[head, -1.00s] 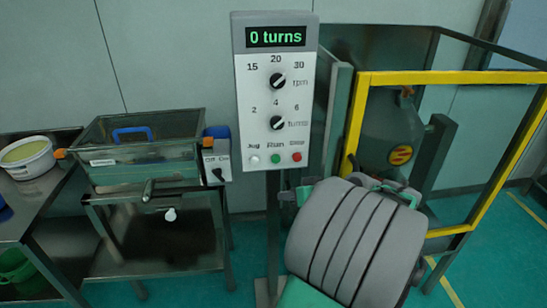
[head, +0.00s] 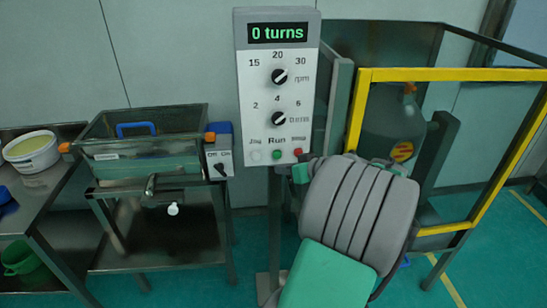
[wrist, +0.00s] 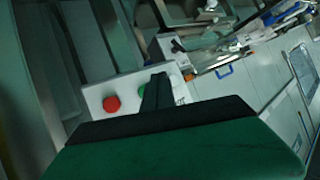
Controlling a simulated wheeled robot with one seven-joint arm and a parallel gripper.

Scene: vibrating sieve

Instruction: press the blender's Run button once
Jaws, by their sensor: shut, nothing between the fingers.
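The blender's control panel (head: 262,100) stands upright on a post, its display reading "0 turns". The green Run button (head: 276,155) sits at the bottom middle, between a pale Jog button (head: 254,155) and a red Stop button (head: 298,152). In the wrist view, the red button (wrist: 111,103) shows clear, and the green button (wrist: 142,91) is partly hidden behind my fingers. My gripper (wrist: 158,78) is shut and empty, its tips in front of the panel near the green button. Whether they touch it I cannot tell. In the head view my arm mostly hides the gripper.
A yellow guard frame (head: 450,76) encloses the blender vessel (head: 392,130) right of the panel. A sieve box (head: 140,140) on a steel stand is at left, with a switch box (head: 219,160) beside it. A white tub (head: 31,152) stands on a table at far left.

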